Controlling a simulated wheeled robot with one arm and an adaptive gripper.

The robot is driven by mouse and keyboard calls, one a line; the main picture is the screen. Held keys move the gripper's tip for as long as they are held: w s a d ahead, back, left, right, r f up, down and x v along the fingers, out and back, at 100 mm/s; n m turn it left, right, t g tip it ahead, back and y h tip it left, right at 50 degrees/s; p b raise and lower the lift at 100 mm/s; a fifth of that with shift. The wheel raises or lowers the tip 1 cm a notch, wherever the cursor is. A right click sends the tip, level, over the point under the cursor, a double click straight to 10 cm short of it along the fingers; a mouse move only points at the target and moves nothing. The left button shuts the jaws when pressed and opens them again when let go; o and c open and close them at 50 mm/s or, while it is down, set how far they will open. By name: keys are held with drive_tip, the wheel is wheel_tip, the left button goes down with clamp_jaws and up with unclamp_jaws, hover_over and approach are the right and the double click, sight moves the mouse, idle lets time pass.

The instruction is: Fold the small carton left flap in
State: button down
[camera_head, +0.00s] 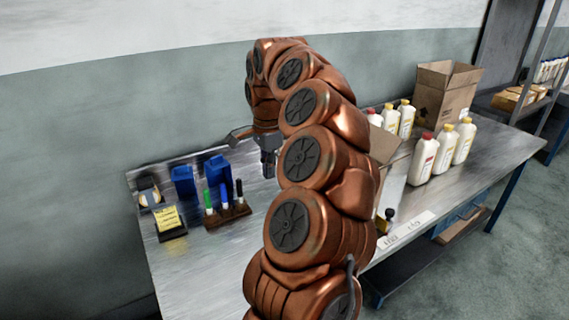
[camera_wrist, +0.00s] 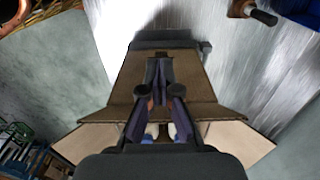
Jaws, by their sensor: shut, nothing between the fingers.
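The small carton (camera_wrist: 195,92) lies below my gripper in the wrist view. One tan flap (camera_wrist: 88,142) splays out at its lower left and another (camera_wrist: 240,140) at its lower right. A brown panel lies behind my fingers, and white bottle parts show between them lower down. My gripper (camera_wrist: 159,72) is shut and empty, over the carton's middle; I cannot tell if it touches the cardboard. In the head view my arm covers most of the small carton (camera_head: 385,145), with a tan part showing at its right. My gripper (camera_head: 268,166) points down left of the arm there.
White bottles (camera_head: 445,150) with red and yellow caps stand on the metal table (camera_head: 480,185) to the right. A larger open carton (camera_head: 446,92) stands behind them. Blue bins (camera_head: 217,168), a marker rack (camera_head: 227,213) and a yellow note pad (camera_head: 168,219) occupy the left end.

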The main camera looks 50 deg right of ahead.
drive_tip(key=s+d, duration=0.1)
drive_tip(key=d, duration=0.2)
drive_tip(key=s+d, duration=0.1)
drive_tip(key=d, duration=0.2)
drive_tip(key=s+d, duration=0.1)
drive_tip(key=d, duration=0.2)
drive_tip(key=shift+s+f+p, duration=0.1)
drive_tip(key=shift+s+p, duration=0.1)
drive_tip(key=shift+p, duration=0.1)
drive_tip(key=s+d+p, duration=0.2)
drive_tip(key=d+p, duration=0.1)
drive_tip(key=d, duration=0.4)
drive_tip(key=shift+s, duration=0.1)
wheel_tip(320, 180, down, 3)
drive_tip(key=b, duration=0.3)
idle(0.4)
drive_tip(key=shift+r, duration=0.2)
